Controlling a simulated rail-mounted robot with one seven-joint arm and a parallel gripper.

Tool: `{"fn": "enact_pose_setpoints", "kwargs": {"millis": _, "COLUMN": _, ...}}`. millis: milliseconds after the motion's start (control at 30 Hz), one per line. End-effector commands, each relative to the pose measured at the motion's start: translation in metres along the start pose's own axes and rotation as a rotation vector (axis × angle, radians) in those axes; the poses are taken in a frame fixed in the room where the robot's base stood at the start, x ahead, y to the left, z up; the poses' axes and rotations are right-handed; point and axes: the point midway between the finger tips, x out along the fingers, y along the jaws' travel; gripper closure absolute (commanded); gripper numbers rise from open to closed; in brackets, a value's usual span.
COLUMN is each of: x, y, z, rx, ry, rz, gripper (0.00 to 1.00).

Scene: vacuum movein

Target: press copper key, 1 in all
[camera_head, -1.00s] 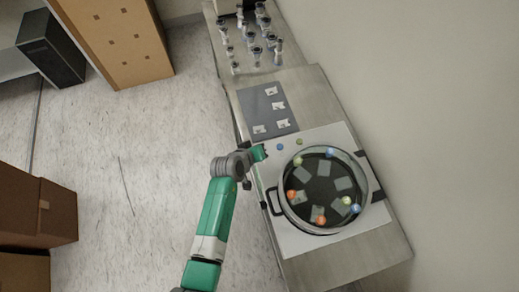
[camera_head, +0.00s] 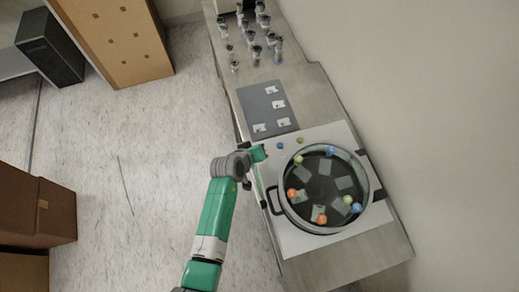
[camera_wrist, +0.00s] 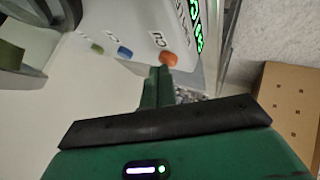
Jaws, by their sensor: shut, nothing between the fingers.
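The copper key is an orange round button (camera_wrist: 168,58) beside the letters "CU" on a white panel in the wrist view. My gripper (camera_wrist: 161,74) is shut and empty, its tips right at the key's near edge. I cannot tell whether they touch it or whether the key is pushed in. A blue key (camera_wrist: 125,53) and a green key (camera_wrist: 96,48) stand in a row with it. In the head view my gripper (camera_head: 262,152) is over the panel's left edge and the copper key is hidden; the blue key (camera_head: 280,145) and green key (camera_head: 300,140) show.
A round glass-walled chamber (camera_head: 376,186) with coloured balls and grey plates stands on the white panel (camera_head: 290,240), close to the keys. A dark board (camera_head: 257,105) with metal pieces lies beyond. Several small fittings (camera_head: 257,52) stand farther back. A green lit display (camera_wrist: 199,33) is beside the copper key.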

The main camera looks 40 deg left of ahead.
Motion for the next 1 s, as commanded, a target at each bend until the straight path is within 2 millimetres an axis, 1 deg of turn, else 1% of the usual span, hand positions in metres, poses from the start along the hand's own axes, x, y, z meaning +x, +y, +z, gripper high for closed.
{"fn": "enact_pose_setpoints", "kwargs": {"millis": 567, "x": 0.003, "y": -0.002, "z": 0.002, "rx": 0.000, "ry": -0.001, "rz": -0.001, "gripper": 1.00}}
{"fn": "enact_pose_setpoints", "kwargs": {"millis": 900, "x": -0.010, "y": 0.007, "z": -0.006, "rx": 0.001, "ry": -0.002, "rz": 0.000, "gripper": 1.00}}
{"fn": "enact_pose_setpoints", "kwargs": {"millis": 1000, "x": -0.011, "y": 0.008, "z": -0.006, "rx": 0.001, "ry": -0.001, "rz": 0.000, "gripper": 1.00}}
